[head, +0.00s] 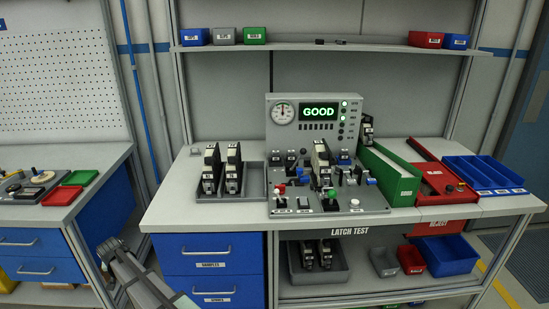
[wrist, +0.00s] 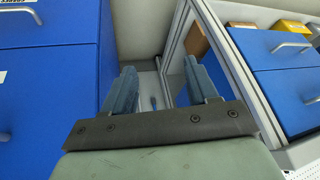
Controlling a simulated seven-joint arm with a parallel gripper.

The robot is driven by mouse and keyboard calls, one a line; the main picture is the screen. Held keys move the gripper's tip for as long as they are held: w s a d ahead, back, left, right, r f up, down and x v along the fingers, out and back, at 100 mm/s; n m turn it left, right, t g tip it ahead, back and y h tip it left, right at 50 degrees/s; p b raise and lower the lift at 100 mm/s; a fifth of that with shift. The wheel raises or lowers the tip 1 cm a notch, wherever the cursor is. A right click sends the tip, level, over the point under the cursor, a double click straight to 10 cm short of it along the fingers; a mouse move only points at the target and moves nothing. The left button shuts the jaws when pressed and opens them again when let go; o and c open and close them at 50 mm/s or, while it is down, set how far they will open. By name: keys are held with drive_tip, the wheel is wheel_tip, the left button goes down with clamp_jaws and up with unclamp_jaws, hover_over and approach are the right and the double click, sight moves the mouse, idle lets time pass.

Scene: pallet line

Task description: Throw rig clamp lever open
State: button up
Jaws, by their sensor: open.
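The test rig (head: 328,203) stands in the middle of the bench, with a lit "GOOD" display (head: 319,112) on its upright panel. A black and white latch unit (head: 321,158) stands upright in the rig. Several small levers and knobs surround it, including a red knob (head: 281,188) and a green one (head: 331,193). I cannot tell which is the clamp lever or how it is set. My gripper (wrist: 161,88) is open and empty in the wrist view, pointing at a gap between blue drawer units. It is away from the rig, which is not in the wrist view.
Blue drawers (wrist: 45,85) flank my gripper; a metal bench frame (wrist: 225,62) is close.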

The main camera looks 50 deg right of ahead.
drive_tip(key=w+d+r+m+t, duration=0.1)
drive_tip(key=w+d+r, duration=0.2)
drive_tip(key=w+r, duration=0.5)
drive_tip(key=w+d+r+m+t, duration=0.2)
drive_tip(key=w+d+r, duration=0.15)
drive_tip(key=r, duration=0.75)
drive_tip(key=w+d+r+m+g+h, duration=0.1)
drive_tip(key=w+d+r+m, duration=0.1)
drive_tip(key=d+r, duration=0.55)
drive_tip(key=w+d+r+m+h, duration=0.15)
drive_tip(key=d+r, duration=0.25)
drive_tip(key=d, duration=0.7)
drive_tip(key=s+d+r+m+g, duration=0.1)
drive_tip(key=s+d+m, duration=0.1)
drive_tip(key=d, duration=0.5)
drive_tip(key=s+d+r+m+g, duration=0.1)
drive_tip(key=s+d+r, duration=0.15)
drive_tip(key=d, duration=0.45)
wheel_tip(320, 180, up, 4)
drive_tip(key=m+g+y, duration=0.4)
drive_tip(key=m+g, duration=0.1)
drive_tip(key=m, duration=0.4)
hover_over(304, 150)
drive_tip(key=shift+w+d+f+h, duration=0.1)
drive_tip(key=shift+d+f+h, duration=0.1)
drive_tip(key=shift+d+h, duration=0.1)
drive_tip(key=f, duration=1.3)
drive_tip(key=shift+w+d, duration=0.15)
drive_tip(key=shift+w, duration=0.15)
